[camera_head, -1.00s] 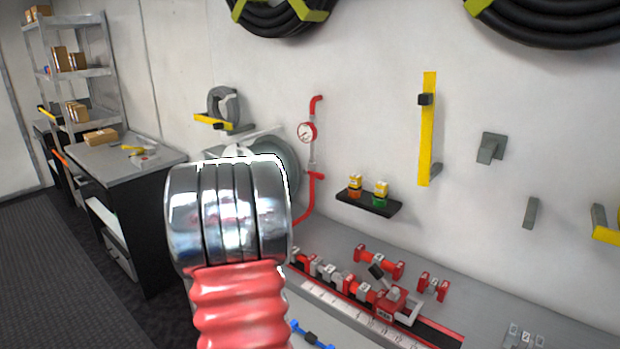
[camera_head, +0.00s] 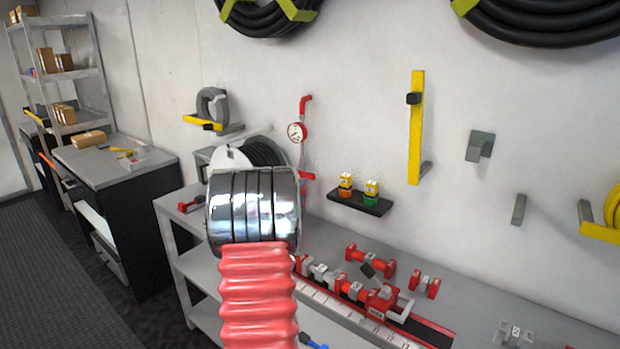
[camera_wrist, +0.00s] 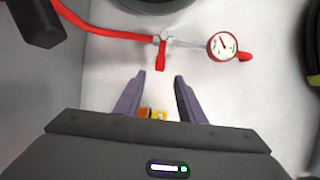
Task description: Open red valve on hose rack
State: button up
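The red valve (camera_head: 306,176) sits on a thin pipe on the white wall, below a round pressure gauge (camera_head: 297,132) and beside the hose reel (camera_head: 265,153). My chrome-and-red arm partly covers the reel and the lower pipe. In the wrist view, the valve's red lever (camera_wrist: 162,54) is just beyond my fingertips, roughly centred between them and crosswise to the pipe. My gripper (camera_wrist: 160,76) has its two dark fingers apart with nothing seen between their tips. The gauge (camera_wrist: 222,45) is to the right of the lever. My gripper is hidden in the head view.
A small black shelf (camera_head: 360,202) with yellow-topped items is right of the pipe. The grey bench (camera_head: 470,310) below carries red fittings (camera_head: 370,260). In the wrist view, a red pipe (camera_wrist: 110,33) runs left from the valve, and a dark part (camera_wrist: 35,20) fills the upper left corner.

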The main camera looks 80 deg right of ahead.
aim_at(310, 178)
jog(key=d, duration=1.2)
jog(key=shift+s+d, duration=0.1)
jog(key=shift+d, duration=0.05)
jog(key=shift+c, duration=0.5)
grip_shut()
jog(key=shift+f, duration=0.1)
